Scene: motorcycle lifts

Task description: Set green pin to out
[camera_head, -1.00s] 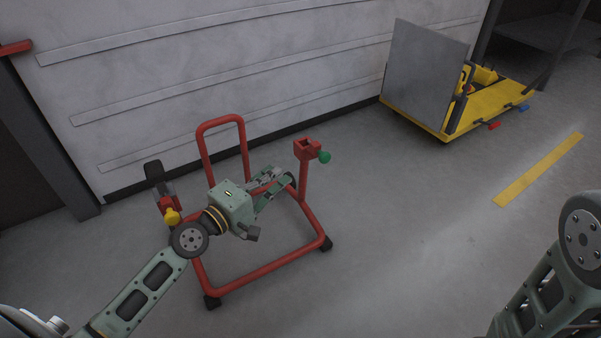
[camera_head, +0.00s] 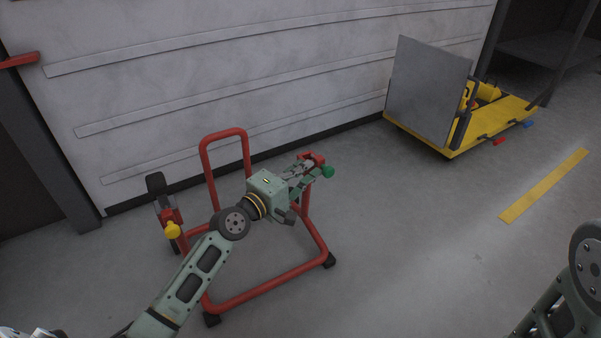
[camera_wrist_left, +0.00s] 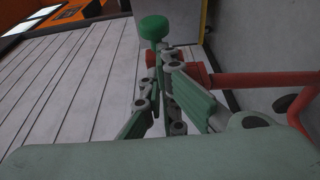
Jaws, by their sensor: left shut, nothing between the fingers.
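The green pin (camera_head: 328,171) is a round green knob on the red socket (camera_head: 313,158) at the top of the red stand's right post. It also shows in the left wrist view (camera_wrist_left: 154,28), just beyond my fingertips. My left gripper (camera_head: 309,173) reaches over the red stand (camera_head: 265,290) and is shut and empty, right beside the knob. In the left wrist view its fingers (camera_wrist_left: 158,75) overlap the knob's lower edge, and I cannot tell whether they touch it. The gripper partly hides the socket. My right gripper is out of view; only its arm shows at lower right.
A yellow knob (camera_head: 173,230) sits on a red bracket at the stand's left side. A yellow lift (camera_head: 490,124) with a grey panel (camera_head: 428,90) stands at the back right. A pale wall runs behind the stand. The floor to its right is clear.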

